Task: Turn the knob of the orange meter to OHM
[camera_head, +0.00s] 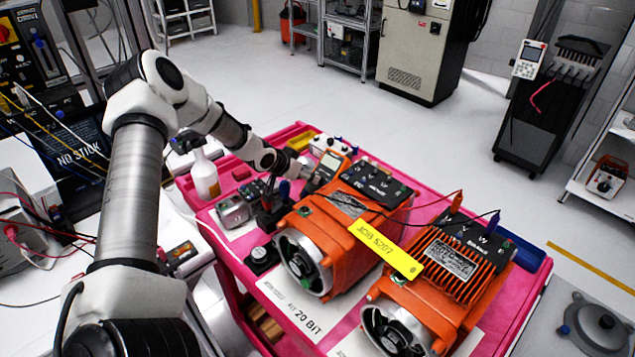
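The orange meter (331,161) is a small upright handheld unit with a pale screen. It stands on the pink cart (228,262), behind the left orange motor. Its knob is hidden or too small to make out, so I cannot tell its setting. My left arm comes in from the left and reaches over the cart. Its gripper (309,181) is at the lower left side of the meter, close to it. I cannot tell whether it touches the meter or whether its fingers are open. My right gripper is not in view.
Two orange motors, the left one (345,243) and the right one (440,300), fill the cart's front. A yellow tag (385,249) and thin cables lie across them. A white bottle (204,175) and a grey device (236,208) stand left of the gripper.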

